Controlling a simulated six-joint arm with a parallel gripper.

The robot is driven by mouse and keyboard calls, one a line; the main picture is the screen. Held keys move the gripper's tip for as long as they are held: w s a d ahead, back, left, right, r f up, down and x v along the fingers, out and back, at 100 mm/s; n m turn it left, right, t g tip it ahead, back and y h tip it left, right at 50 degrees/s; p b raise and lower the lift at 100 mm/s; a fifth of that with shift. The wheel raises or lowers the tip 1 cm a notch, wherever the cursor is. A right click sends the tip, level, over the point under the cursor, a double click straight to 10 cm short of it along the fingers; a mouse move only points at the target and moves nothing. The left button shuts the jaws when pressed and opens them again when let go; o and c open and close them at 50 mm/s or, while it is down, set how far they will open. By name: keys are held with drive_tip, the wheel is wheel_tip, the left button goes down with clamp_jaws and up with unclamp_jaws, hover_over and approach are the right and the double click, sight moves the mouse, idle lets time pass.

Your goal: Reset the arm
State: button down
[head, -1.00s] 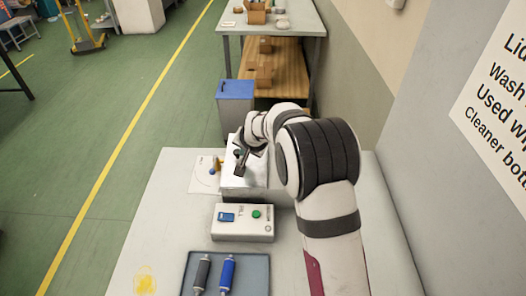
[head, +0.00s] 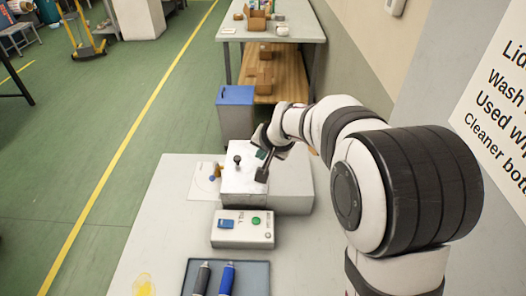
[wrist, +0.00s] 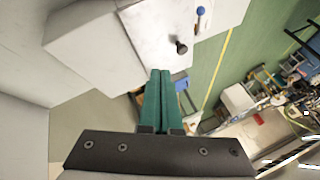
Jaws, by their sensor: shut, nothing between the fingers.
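My gripper (head: 262,172) hangs beside the top of a white machine box (head: 238,186), to the right of a black-knobbed lever (head: 237,160). In the wrist view its two green fingers (wrist: 158,75) lie together, with nothing between them. There the black knob (wrist: 181,47) stands apart from the fingertips, beyond them and to the right. A blue-knobbed lever (wrist: 201,11) shows at the top; its blue knob also shows in the head view (head: 212,178), left of the box.
A control box (head: 242,240) with a blue switch and green button stands in front of the machine. A tray (head: 259,283) holds a grey and a blue roller. A blue-lidded bin (head: 235,96) stands behind the table. A wall is on the right.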

drive_tip(key=s+d+g, duration=0.3)
drive_tip(key=s+d, duration=0.1)
drive_tip(key=s, duration=1.4)
drive_tip(key=s+d+r+m+g+h, duration=0.1)
drive_tip(key=s+d+g, duration=0.2)
drive_tip(key=s, duration=1.5)
drive_tip(key=shift+s+d+r, duration=0.2)
drive_tip(key=shift+s+d, duration=0.2)
drive_tip(key=shift+d, duration=0.15)
